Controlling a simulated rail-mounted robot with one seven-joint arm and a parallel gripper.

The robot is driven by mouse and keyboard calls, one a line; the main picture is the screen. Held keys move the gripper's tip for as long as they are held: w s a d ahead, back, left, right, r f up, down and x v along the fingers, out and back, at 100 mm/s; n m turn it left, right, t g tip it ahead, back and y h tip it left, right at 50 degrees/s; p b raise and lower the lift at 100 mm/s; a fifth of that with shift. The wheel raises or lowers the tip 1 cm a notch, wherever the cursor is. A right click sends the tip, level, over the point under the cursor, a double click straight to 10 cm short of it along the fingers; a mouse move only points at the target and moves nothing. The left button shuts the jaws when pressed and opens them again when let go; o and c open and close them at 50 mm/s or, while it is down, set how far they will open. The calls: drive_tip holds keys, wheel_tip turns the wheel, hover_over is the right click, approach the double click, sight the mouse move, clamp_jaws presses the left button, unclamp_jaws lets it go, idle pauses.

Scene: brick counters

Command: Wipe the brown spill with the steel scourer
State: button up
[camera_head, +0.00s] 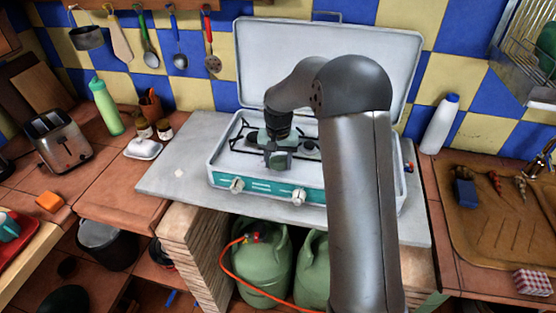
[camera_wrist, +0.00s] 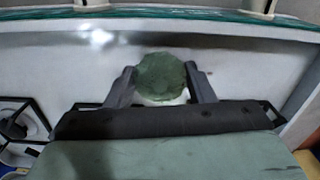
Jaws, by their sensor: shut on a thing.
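My gripper (camera_head: 278,160) is over the camping stove (camera_head: 216,172) in the head view. In the wrist view my gripper (camera_wrist: 162,84) has its two fingers on either side of a round, grey-green, rough-edged pad (camera_wrist: 160,72), which I take to be the scourer. It is shut on this pad, low over the stove's pale metal top. I cannot tell whether the pad touches the metal. I can make out no brown spill in either view; the gripper and arm hide part of the stove top.
The stove's raised lid (camera_head: 330,60) stands behind the gripper. A black pan support (camera_wrist: 22,125) is close at the left in the wrist view. A white bottle (camera_head: 440,124) stands right of the stove. The grey slab (camera_head: 175,170) left of it is mostly clear.

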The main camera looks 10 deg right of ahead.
drive_tip(key=shift+f+b, duration=0.75)
drive_tip(key=shift+f, duration=0.25)
idle(0.3)
